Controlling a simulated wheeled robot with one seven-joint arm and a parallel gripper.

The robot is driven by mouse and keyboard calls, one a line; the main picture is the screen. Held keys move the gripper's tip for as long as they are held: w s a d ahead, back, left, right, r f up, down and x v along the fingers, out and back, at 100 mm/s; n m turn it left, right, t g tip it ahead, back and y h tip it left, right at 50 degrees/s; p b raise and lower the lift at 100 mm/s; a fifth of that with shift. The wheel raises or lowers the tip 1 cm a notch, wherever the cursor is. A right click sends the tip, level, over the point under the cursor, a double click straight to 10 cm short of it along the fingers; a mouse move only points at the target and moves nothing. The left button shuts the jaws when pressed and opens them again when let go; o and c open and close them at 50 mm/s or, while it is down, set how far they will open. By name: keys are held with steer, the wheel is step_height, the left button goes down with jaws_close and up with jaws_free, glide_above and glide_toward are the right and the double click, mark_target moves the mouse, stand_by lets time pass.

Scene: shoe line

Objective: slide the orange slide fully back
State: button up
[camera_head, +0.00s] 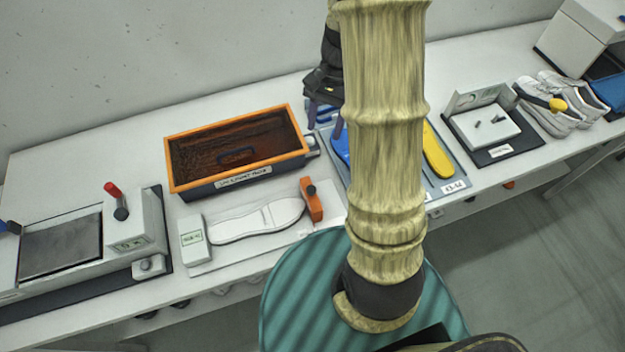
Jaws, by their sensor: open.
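The orange slide (312,199) is an upright orange block with a dark knob. It stands on a pale fixture base, at the right end of a white shoe sole (258,219). A small gap or light contact between slide and sole cannot be told apart. My gripper (325,118) is dark with purple fingers pointing down, open, with nothing seen between the fingers. It hangs behind the slide and slightly right of it, apart from it, near the right end of the orange-rimmed bin. My pale arm hides part of the bench to the gripper's right.
The orange-rimmed bin (240,182) stands behind the sole. A machine with a red-tipped lever (115,198) is at left. Blue and yellow pieces (437,152), a white device and shoes (568,108) are at right.

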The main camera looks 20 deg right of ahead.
mark_target(311, 188)
steer(key=shift+f, duration=0.15)
steer(key=p+x, duration=0.2)
steer(key=x, duration=1.5)
steer(key=shift+a+f, duration=0.1)
